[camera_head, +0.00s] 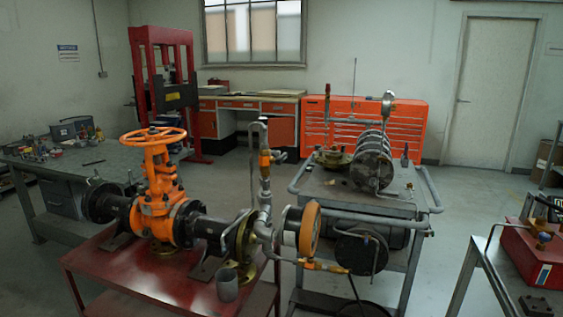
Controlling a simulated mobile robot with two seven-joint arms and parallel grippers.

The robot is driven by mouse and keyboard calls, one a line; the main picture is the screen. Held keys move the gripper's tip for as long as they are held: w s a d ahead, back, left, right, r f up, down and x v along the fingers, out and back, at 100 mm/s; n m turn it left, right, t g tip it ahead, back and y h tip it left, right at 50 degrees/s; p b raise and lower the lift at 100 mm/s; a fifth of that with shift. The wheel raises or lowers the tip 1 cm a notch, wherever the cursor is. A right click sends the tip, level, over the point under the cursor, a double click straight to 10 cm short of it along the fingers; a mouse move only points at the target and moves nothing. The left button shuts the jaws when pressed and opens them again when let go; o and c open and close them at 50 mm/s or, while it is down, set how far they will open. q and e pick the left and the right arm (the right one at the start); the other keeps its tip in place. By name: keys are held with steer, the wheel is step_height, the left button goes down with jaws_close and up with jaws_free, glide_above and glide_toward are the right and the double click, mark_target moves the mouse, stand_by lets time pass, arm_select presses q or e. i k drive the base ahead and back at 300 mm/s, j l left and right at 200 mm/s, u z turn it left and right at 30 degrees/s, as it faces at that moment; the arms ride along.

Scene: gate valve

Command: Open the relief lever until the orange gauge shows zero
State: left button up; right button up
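An orange gate valve (157,198) with an orange handwheel (153,137) stands in a dark flanged pipe (211,228) on a red table (118,275). The orange-rimmed gauge (310,230) sits to the right of the pipe's end, seen nearly edge-on, so its reading is hidden. A small orange valve fitting (324,266) is below the gauge, and another orange fitting (265,160) is on the upright pipe. I cannot tell which carries the relief lever. Neither of my grippers is in view.
A grey cup (227,285) stands at the red table's front. A metal cart (404,197) with flanges is behind the gauge. A cluttered workbench (112,158) is at left. A red box (535,254) sits on a bench at right. Open floor lies between cart and right bench.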

mark_target(279, 160)
steer(key=u, duration=0.3)
steer(key=i+l+u, duration=0.15)
steer(key=u, duration=0.2)
steer(key=i+l+u, duration=0.15)
steer(key=l+u, duration=0.2)
steer(key=i+l+u, duration=0.15)
steer(key=u, duration=0.2)
steer(key=i+l+u, duration=0.1)
steer(key=l, duration=0.4)
steer(key=i+l, duration=0.15)
steer(key=l, duration=0.4)
steer(key=i+l+u, duration=0.15)
steer(key=l, duration=0.35)
